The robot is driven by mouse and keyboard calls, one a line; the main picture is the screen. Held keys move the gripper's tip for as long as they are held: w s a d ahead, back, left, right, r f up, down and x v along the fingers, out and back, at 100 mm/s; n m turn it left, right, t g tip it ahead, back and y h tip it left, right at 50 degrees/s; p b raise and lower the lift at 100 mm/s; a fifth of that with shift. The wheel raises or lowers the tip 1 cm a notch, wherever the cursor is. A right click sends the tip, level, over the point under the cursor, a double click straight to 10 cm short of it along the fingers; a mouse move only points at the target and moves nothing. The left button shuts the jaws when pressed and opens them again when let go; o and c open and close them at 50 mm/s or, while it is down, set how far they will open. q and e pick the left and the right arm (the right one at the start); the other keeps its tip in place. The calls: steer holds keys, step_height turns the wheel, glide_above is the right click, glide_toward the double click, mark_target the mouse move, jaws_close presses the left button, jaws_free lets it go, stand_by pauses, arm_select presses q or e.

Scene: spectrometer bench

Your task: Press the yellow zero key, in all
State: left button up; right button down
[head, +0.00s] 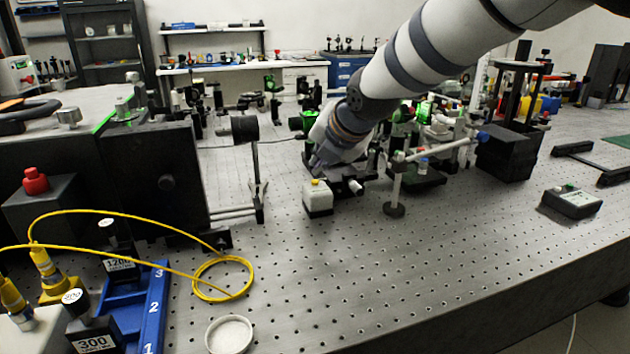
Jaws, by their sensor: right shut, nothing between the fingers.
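A small white box (317,200) stands on the perforated bench in the middle of the head view. A small yellow key (315,182) shows on its top. My right arm reaches in from the upper right, and my right gripper (317,170) points down just above and behind the box. Its fingers are shut with nothing between them. The fingertips are small and partly dark against the background, so I cannot tell whether they touch the key. My left gripper is not in view.
Posts and optics crowd behind the box, and a post with a rod (396,190) stands to its right. A dark box (570,203) lies farther right. A yellow cable (222,297), blue rack (150,308) and white dish (229,335) are front left. The front middle bench is clear.

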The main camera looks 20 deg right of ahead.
mark_target(319, 184)
steer(key=shift+f, duration=0.1)
steer(key=shift+f, duration=0.35)
steer(key=shift+f, duration=0.45)
stand_by(0.6)
steer(key=shift+r, duration=0.9)
steer(key=shift+r, duration=2.5)
